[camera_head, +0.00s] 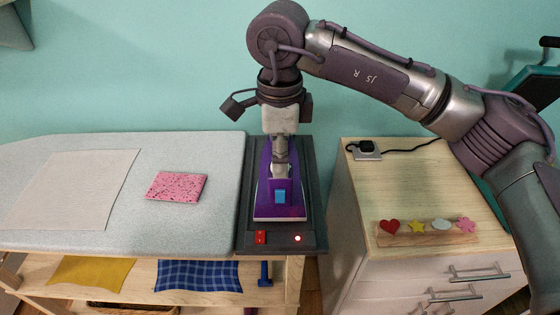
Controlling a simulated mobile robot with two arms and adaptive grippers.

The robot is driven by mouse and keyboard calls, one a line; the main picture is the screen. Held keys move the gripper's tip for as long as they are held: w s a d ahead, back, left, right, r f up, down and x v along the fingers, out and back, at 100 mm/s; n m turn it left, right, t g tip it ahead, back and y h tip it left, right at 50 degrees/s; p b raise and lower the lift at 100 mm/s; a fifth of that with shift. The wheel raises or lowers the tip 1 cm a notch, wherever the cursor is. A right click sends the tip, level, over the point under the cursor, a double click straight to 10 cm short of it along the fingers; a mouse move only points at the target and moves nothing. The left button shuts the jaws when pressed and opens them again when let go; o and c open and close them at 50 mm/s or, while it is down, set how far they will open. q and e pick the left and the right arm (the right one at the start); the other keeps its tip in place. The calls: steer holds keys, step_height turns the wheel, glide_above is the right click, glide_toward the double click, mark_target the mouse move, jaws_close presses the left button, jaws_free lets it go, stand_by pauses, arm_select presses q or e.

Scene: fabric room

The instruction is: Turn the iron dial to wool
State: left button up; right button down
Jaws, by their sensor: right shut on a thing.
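The purple iron (264,205) lies on a dark grey rest (312,225) at the right end of the ironing board. A blue part (280,197) shows on its near end. My right gripper (281,172) points straight down over the middle of the iron. Its fingers are shut on a small part on the iron's top, which looks to be the dial. The fingers cover this part, so its marks and setting cannot be read. My left gripper is not in view.
A wooden cabinet (430,180) stands right, holding a strip with coloured shapes (428,231).

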steer(key=shift+m, duration=0.6)
steer(key=c, duration=0.8)
jaws_free()
steer(key=shift+o, duration=0.2)
steer(key=shift+r, duration=0.1)
step_height(320, 180, up, 12)
